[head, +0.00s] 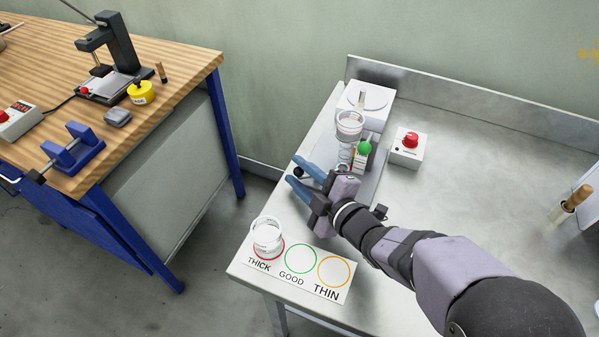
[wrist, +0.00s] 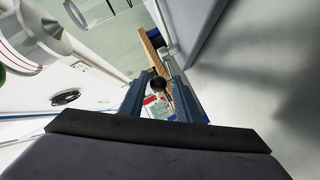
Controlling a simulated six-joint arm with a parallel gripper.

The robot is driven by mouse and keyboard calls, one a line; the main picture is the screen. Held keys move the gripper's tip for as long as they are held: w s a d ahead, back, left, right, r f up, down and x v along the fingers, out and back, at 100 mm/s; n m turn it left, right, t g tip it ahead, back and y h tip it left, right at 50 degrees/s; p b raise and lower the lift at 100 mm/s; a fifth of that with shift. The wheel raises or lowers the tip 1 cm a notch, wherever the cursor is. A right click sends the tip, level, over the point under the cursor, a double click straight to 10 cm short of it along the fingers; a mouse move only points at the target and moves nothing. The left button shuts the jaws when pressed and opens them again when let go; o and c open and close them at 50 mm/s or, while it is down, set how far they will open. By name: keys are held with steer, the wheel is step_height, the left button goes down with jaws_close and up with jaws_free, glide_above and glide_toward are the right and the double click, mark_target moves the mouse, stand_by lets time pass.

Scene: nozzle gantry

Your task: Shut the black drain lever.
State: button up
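The rest of the lever is hidden by my gripper. A clear cup (head: 349,122) sits above the lever's place, on a stand with a green ball (head: 364,147) beside it.
A white scale-like box (head: 366,98) stands behind the stand, and a red-button box (head: 408,148) stands to its right. A clear beaker (head: 267,236) stands on the THICK circle of a white card (head: 315,288).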

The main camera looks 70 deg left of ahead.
steer(key=c, duration=0.5)
steer(key=shift+a+t+b, duration=0.1)
steer(key=shift+t+b, duration=0.2)
steer(key=shift+b, duration=0.05)
steer(key=m+t+b, duration=0.1)
steer(key=b, duration=0.1)
steer(key=a+t+b, duration=0.1)
steer(key=b, duration=0.1)
steer(key=shift+m+y, duration=0.3)
steer(key=shift+m, duration=0.1)
steer(key=t+b, duration=0.1)
steer(key=m+t+b, duration=0.2)
steer(key=b, duration=0.1)
steer(key=shift+w+a+r, duration=0.25)
steer(key=shift+a+r, duration=0.05)
steer(key=shift+m+t, duration=0.3)
steer(key=shift+t, duration=0.1)
steer(key=o, duration=0.9)
steer(key=shift+d+f, duration=0.1)
steer(key=shift+f, duration=0.1)
